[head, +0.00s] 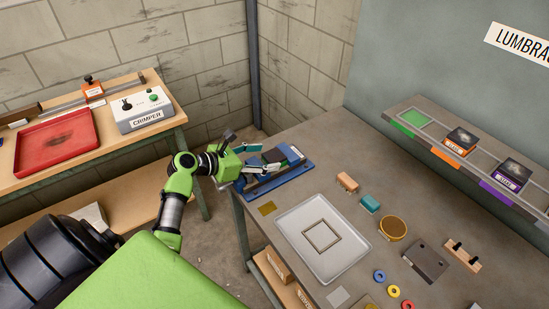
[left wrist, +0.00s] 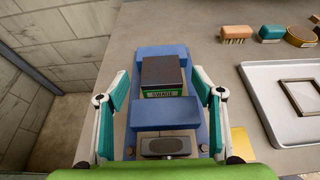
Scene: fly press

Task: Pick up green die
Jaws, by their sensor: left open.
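The green die (left wrist: 162,75) is a dark block with a green band lettered SWAGE. It sits in a blue fixture (left wrist: 161,113) on the grey bench, near the bench's left corner in the head view. My left gripper (head: 268,158) reaches over the fixture from the left. In the left wrist view its two teal and white fingers (left wrist: 160,82) are apart, one on each side of the fixture, with the die between and a little beyond them. The gripper is open and empty. In the head view the gripper partly hides the die. My right gripper is not in view.
A shelf (head: 473,157) holds an orange-marked die (head: 461,139) and a purple-marked die (head: 511,174); its green-marked place (head: 414,118) is empty. A white tray (head: 343,264), brushes and coloured rings lie on the bench.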

